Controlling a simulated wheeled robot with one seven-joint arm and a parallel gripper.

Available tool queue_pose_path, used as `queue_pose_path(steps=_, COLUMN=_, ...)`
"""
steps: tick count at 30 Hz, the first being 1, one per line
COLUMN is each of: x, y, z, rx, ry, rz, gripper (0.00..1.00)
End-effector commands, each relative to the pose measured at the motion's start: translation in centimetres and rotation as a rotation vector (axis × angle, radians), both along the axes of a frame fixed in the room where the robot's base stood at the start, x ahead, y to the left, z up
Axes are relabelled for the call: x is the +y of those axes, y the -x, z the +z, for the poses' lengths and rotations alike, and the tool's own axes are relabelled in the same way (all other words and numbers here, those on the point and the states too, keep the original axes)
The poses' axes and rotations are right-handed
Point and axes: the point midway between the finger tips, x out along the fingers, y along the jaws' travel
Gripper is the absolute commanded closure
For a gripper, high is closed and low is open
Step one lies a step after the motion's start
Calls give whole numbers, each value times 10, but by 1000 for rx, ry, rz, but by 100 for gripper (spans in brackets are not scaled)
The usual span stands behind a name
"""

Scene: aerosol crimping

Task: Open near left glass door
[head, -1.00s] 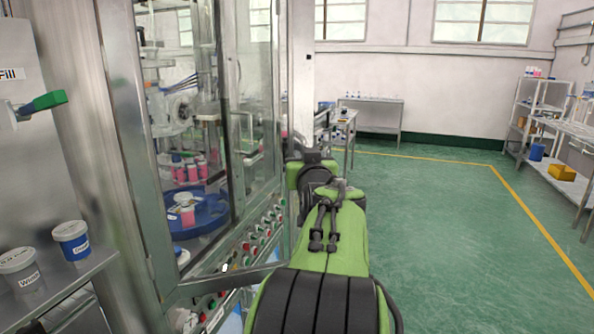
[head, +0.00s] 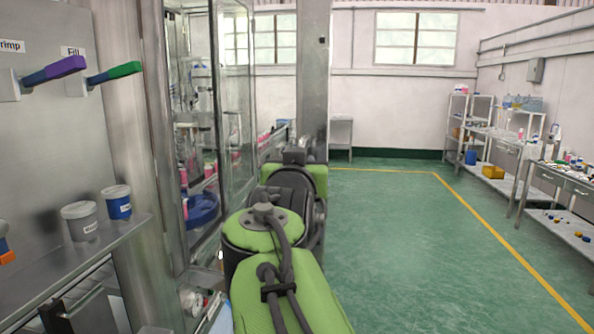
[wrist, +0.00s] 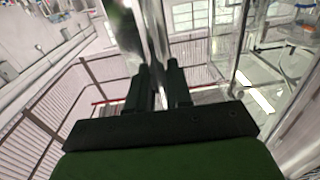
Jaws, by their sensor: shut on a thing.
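The glass-walled machine stands left of centre in the head view. A metal-framed glass panel (head: 235,95), apparently the near left glass door, stands at an angle beside the machine's interior. In the wrist view my gripper (wrist: 159,72) is shut on an upright shiny metal bar (wrist: 153,35), which looks like the door's edge or handle. One black finger is on each side of the bar. In the head view my green and black arm hides the gripper and the lower part of the panel.
A blue round carousel (head: 203,210) shows inside the machine. Grey and blue tubs (head: 118,203) stand on a metal shelf at left, below purple and green levers (head: 115,72). Open green floor (head: 420,250) lies to the right, with benches (head: 560,190) along the far right wall.

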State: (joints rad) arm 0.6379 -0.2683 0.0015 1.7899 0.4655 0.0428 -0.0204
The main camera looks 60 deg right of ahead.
Motion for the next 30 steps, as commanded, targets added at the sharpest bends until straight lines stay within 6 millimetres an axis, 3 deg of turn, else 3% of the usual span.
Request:
queue_pose_path(steps=6, x=15, y=-3, z=0, rx=0, ry=0, rz=14, gripper=100)
queue_pose_path(steps=19, x=17, y=-3, z=0, rx=2, ry=-1, rz=15, gripper=100)
queue_pose_path(steps=20, x=17, y=-3, z=0, rx=2, ry=-1, rz=15, gripper=79)
queue_pose_path(steps=23, x=17, y=-3, z=0, rx=2, ry=-1, rz=15, gripper=65)
queue_pose_path(steps=30, x=17, y=-3, z=0, rx=2, ry=-1, rz=14, gripper=65)
